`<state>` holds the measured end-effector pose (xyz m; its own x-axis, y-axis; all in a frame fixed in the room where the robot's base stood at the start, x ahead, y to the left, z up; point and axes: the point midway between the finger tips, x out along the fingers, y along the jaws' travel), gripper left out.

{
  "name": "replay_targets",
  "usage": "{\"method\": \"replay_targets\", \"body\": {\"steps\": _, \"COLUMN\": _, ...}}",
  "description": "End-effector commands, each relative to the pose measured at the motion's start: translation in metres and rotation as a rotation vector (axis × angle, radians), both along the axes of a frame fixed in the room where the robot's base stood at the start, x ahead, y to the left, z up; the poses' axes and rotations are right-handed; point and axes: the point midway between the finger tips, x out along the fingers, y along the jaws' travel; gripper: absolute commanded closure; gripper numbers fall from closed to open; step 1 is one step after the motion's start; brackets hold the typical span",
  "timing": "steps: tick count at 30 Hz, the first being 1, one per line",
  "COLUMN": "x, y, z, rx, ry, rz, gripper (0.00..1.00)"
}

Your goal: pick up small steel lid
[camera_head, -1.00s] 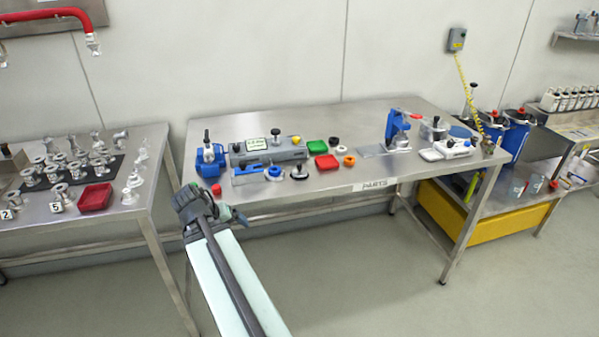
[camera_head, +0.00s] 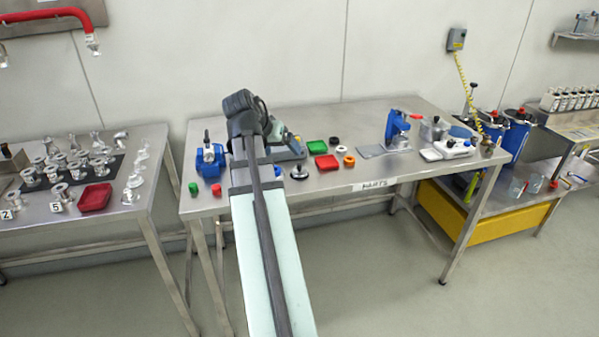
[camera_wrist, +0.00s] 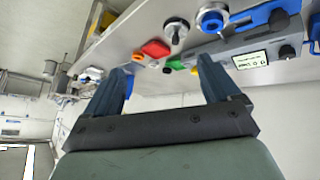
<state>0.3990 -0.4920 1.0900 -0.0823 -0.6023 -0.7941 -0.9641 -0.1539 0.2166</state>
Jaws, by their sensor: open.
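A small round steel lid with a dark knob (camera_head: 299,173) lies near the front edge of the parts table, left of the red block. In the wrist view what looks like the same lid (camera_wrist: 176,30) shows beyond my fingertips, between their lines. My gripper (camera_wrist: 165,70) is open, with nothing between its two blue-grey fingers. In the head view my gripper (camera_head: 268,125) is above the left part of the table, left of the lid and apart from it.
The parts table (camera_head: 350,110) also holds a green block (camera_head: 316,147), a red block (camera_head: 327,162), an orange ring (camera_head: 349,160) and a blue vise (camera_head: 210,160). A blue-rimmed ring (camera_wrist: 212,18) lies beside the lid. My arm hides part of the grey device.

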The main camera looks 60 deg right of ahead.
Motion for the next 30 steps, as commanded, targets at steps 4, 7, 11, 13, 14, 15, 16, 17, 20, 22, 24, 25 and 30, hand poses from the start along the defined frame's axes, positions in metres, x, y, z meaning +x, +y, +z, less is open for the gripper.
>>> {"method": "replay_targets", "body": {"steps": 4, "x": 0.012, "y": -0.046, "z": -0.007, "rx": 0.102, "ry": -0.085, "rz": -0.083, "gripper": 0.11}}
{"method": "replay_targets", "body": {"steps": 7, "x": 0.017, "y": -0.068, "z": -0.016, "rx": 0.168, "ry": -0.137, "rz": -0.13, "gripper": 0.11}}
{"method": "replay_targets", "body": {"steps": 11, "x": 0.02, "y": -0.085, "z": -0.025, "rx": 0.223, "ry": -0.182, "rz": -0.169, "gripper": 0.11}}
{"method": "replay_targets", "body": {"steps": 13, "x": 0.021, "y": -0.089, "z": -0.029, "rx": 0.239, "ry": -0.195, "rz": -0.179, "gripper": 0.11}}
{"method": "replay_targets", "body": {"steps": 14, "x": 0.021, "y": -0.09, "z": -0.031, "rx": 0.242, "ry": -0.198, "rz": -0.181, "gripper": 0.11}}
{"method": "replay_targets", "body": {"steps": 15, "x": 0.02, "y": -0.092, "z": -0.034, "rx": 0.246, "ry": -0.199, "rz": -0.183, "gripper": 0.11}}
{"method": "replay_targets", "body": {"steps": 16, "x": 0.02, "y": -0.092, "z": -0.036, "rx": 0.247, "ry": -0.199, "rz": -0.184, "gripper": 0.11}}
{"method": "replay_targets", "body": {"steps": 17, "x": 0.02, "y": -0.093, "z": -0.039, "rx": 0.248, "ry": -0.199, "rz": -0.184, "gripper": 0.11}}
{"method": "replay_targets", "body": {"steps": 20, "x": 0.02, "y": -0.098, "z": -0.052, "rx": 0.247, "ry": -0.199, "rz": -0.184, "gripper": 0.11}}
{"method": "replay_targets", "body": {"steps": 22, "x": 0.02, "y": -0.102, "z": -0.062, "rx": 0.247, "ry": -0.198, "rz": -0.184, "gripper": 0.11}}
{"method": "replay_targets", "body": {"steps": 24, "x": 0.02, "y": -0.107, "z": -0.071, "rx": 0.246, "ry": -0.199, "rz": -0.183, "gripper": 0.11}}
{"method": "replay_targets", "body": {"steps": 25, "x": 0.02, "y": -0.108, "z": -0.076, "rx": 0.247, "ry": -0.198, "rz": -0.184, "gripper": 0.11}}
{"method": "replay_targets", "body": {"steps": 30, "x": 0.02, "y": -0.117, "z": -0.096, "rx": 0.246, "ry": -0.198, "rz": -0.182, "gripper": 0.11}}
